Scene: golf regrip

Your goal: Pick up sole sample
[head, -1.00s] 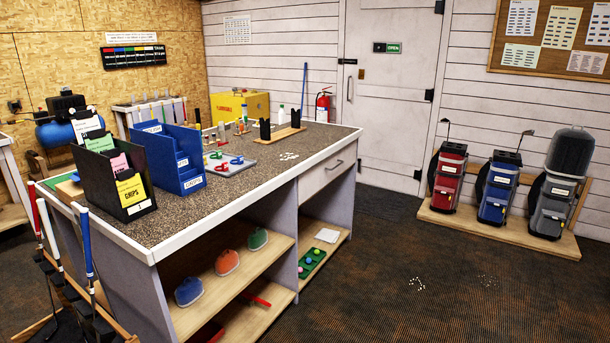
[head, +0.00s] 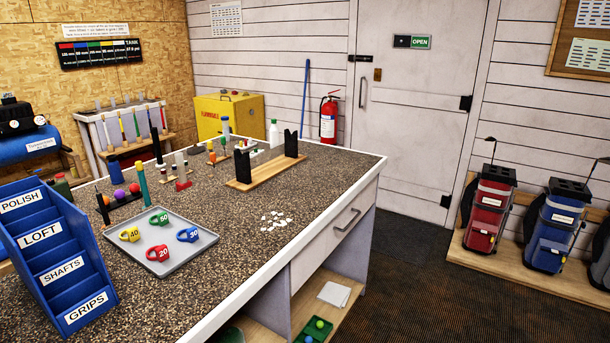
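Nothing in the head view is labelled as a sole sample, and I cannot tell which item it is. Coloured pieces marked 20 (head: 158,253), 30 (head: 188,235), 40 (head: 130,234) and 50 (head: 159,218) lie apart on a grey tray (head: 172,265) on the workbench (head: 245,228). Small white pieces (head: 276,221) are scattered right of the tray. On the shelf under the bench, the edge of a green item (head: 232,336) barely shows. Neither of my grippers is in view.
A blue tiered bin (head: 62,258) stands at the bench's left. A wooden stand with black uprights (head: 266,172) and several small bottles and holders are behind. Under the bench are a green tray (head: 318,328) and white cloth (head: 334,294).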

